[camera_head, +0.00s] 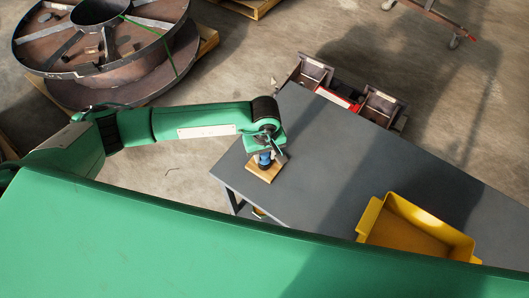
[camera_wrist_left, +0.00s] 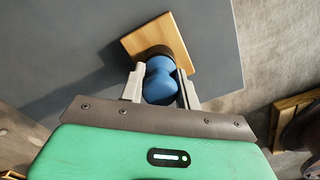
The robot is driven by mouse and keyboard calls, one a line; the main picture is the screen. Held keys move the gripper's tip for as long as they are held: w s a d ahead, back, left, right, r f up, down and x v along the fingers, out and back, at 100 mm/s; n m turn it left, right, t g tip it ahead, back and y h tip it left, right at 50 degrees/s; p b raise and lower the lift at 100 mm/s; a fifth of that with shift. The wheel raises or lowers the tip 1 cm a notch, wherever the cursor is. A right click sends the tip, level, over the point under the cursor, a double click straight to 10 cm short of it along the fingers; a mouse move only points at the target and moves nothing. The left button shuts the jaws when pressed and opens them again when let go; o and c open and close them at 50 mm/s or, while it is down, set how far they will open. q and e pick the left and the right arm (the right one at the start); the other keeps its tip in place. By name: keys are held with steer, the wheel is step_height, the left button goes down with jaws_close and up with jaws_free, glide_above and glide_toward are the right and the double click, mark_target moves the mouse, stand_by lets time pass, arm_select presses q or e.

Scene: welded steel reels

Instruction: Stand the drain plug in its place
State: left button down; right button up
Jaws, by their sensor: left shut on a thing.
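The drain plug is a blue rounded piece with a narrow waist. In the left wrist view the plug (camera_wrist_left: 160,82) is between the two fingers of my left gripper (camera_wrist_left: 161,84), which is shut on it. Its far end is over a square wooden block (camera_wrist_left: 158,38) on the grey table; I cannot tell whether it sits in the block or just above it. In the head view the plug (camera_head: 264,160) shows small under my left gripper (camera_head: 267,156), over the wooden block (camera_head: 263,174) near the table's left corner. My right gripper is not in view.
The grey table (camera_head: 320,160) is mostly bare. A yellow bin (camera_head: 415,232) stands at its right front. Brown steel parts with a red piece (camera_head: 338,97) are beyond its far edge. A large steel reel (camera_head: 100,50) stands on a pallet at the upper left.

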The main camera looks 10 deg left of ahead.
arm_select(q)
steer(key=shift+f, duration=0.25)
steer(key=c, duration=0.5)
jaws_free()
steer(key=shift+o, duration=0.3)
steer(key=o, duration=0.4)
